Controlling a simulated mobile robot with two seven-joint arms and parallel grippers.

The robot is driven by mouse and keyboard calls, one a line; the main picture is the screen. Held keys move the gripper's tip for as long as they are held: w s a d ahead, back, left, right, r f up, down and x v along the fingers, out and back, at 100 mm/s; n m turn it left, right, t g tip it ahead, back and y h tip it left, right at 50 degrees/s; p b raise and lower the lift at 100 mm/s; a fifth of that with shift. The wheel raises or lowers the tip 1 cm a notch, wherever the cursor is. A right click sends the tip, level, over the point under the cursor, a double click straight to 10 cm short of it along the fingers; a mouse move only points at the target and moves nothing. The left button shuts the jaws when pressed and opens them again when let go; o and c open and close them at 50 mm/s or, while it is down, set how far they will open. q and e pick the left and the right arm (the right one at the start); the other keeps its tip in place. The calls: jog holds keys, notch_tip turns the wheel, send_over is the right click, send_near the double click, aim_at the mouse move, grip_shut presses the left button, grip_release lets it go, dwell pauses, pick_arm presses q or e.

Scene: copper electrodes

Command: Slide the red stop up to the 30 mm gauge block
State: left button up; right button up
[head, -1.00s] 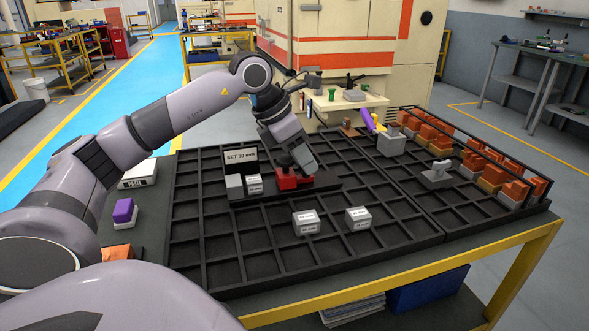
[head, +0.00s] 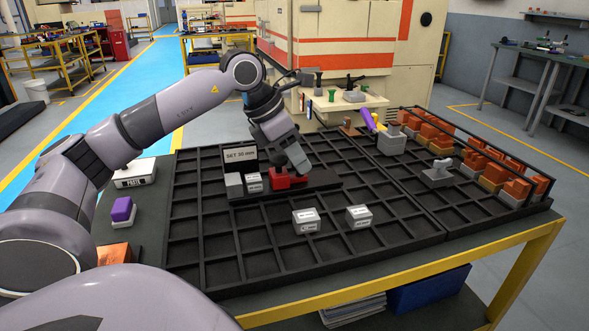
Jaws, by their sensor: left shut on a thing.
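The red stop (head: 285,181) sits on a dark rail (head: 325,182) on the black grid table. My left gripper (head: 281,170) comes down on it from above and is shut on it; the fingertips are mostly hidden. Just left of the stop stands a small white-labelled gauge block (head: 254,183), beside a grey end block (head: 234,186). Whether stop and gauge block touch, I cannot tell. A sign (head: 240,158) reading "SET 30 mm" stands behind them. My right gripper is not in view.
Two more labelled blocks, one left (head: 306,221) and one right (head: 358,216), stand on the grid in front of the rail. A grey fixture (head: 391,143) stands behind right. Copper electrodes fill a rack (head: 548,187) at the right edge. The front grid is otherwise clear.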

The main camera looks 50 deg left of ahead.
pick_arm(q)
jog(key=shift+s+a+b, duration=0.35)
jog(key=shift+s+b, duration=0.15)
jog(key=shift+s, duration=0.1)
jog(key=shift+s+a+b, duration=0.3)
jog(key=shift+s+b, duration=0.15)
jog(key=shift+s, duration=0.1)
jog(key=o, duration=0.8)
jog(key=shift+o, duration=0.2)
notch_tip(320, 180, up, 6)
jog(key=p, duration=0.6)
jog(key=shift+r, duration=0.1)
